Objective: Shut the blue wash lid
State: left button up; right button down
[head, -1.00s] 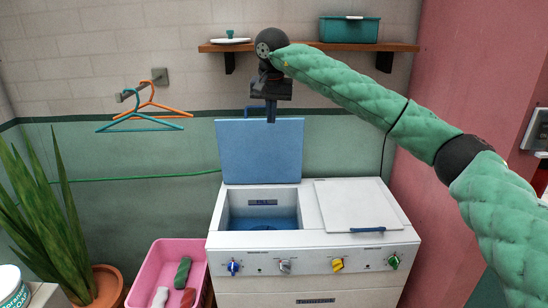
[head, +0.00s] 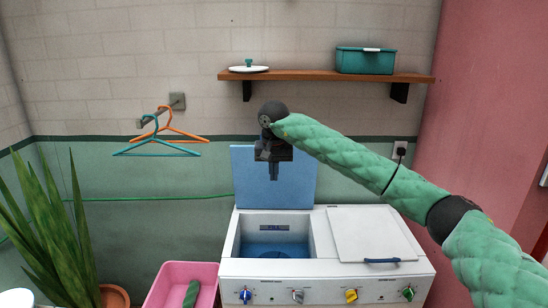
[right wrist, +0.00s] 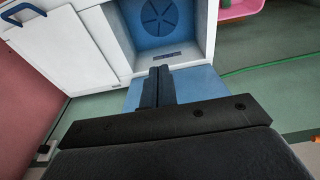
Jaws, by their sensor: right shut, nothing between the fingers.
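The blue wash lid (head: 250,183) stands open and upright at the back of the washer's left compartment. It also shows in the right wrist view (right wrist: 205,86), partly hidden under my gripper. The blue wash tub (head: 275,247) below it is uncovered. My right gripper (head: 274,176) is shut and empty, its fingers pointing down. In the head view it overlaps the upper middle of the lid; I cannot tell whether it touches. In the right wrist view its fingertips (right wrist: 160,72) lie by the tub's back edge. My left gripper is out of view.
The white washer (head: 325,268) has a closed white lid (head: 372,235) on the right and several knobs in front. A wooden shelf (head: 300,75) hangs above, with a teal box (head: 365,61). Hangers (head: 165,138), a plant (head: 50,230) and a pink basket (head: 170,280) are at left.

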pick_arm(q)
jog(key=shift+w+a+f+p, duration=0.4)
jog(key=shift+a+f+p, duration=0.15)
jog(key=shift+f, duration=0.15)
pick_arm(e)
jog(key=shift+s+f, duration=0.4)
jog(key=shift+f, duration=0.35)
jog(key=shift+s+f, duration=0.4)
jog(key=shift+f, duration=0.3)
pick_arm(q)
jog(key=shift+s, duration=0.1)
pick_arm(e)
jog(key=shift+w+r, duration=0.1)
